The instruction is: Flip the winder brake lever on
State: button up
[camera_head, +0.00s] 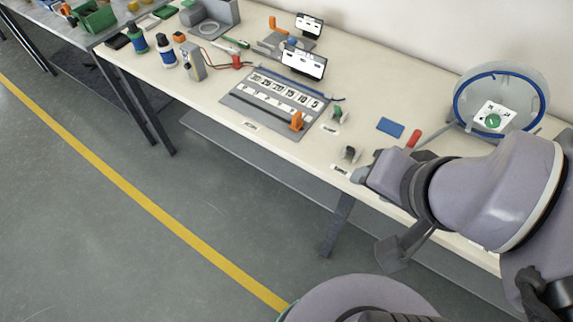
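Two small levers stand near the front edge of the bench. One is a green-topped lever (337,113). The other is a dark grey lever (349,153), closer to the edge. Each has a small white label near it, too small to read, so I cannot tell which is the winder brake lever or which way it is set. My gripper (360,174) comes in from the right, low at the front edge, just right of and below the dark lever. A small gap seems to separate them. Its fingers are mostly hidden by the wrist, and I cannot see anything held.
Left of the levers is a grey numbered board (268,121) with an orange slider (297,121). A blue block (390,127) and a red-handled tool (414,138) lie to the right. A round blue-rimmed hoop (458,100) stands at the back right. Bare bench (360,105) lies between.

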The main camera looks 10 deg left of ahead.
aim_at(350, 149)
jog(key=u, duration=0.1)
jog(key=k+j+z, duration=0.55)
jog(key=k+z, duration=0.35)
jog(key=i+j, duration=0.05)
jog(key=i, duration=0.05)
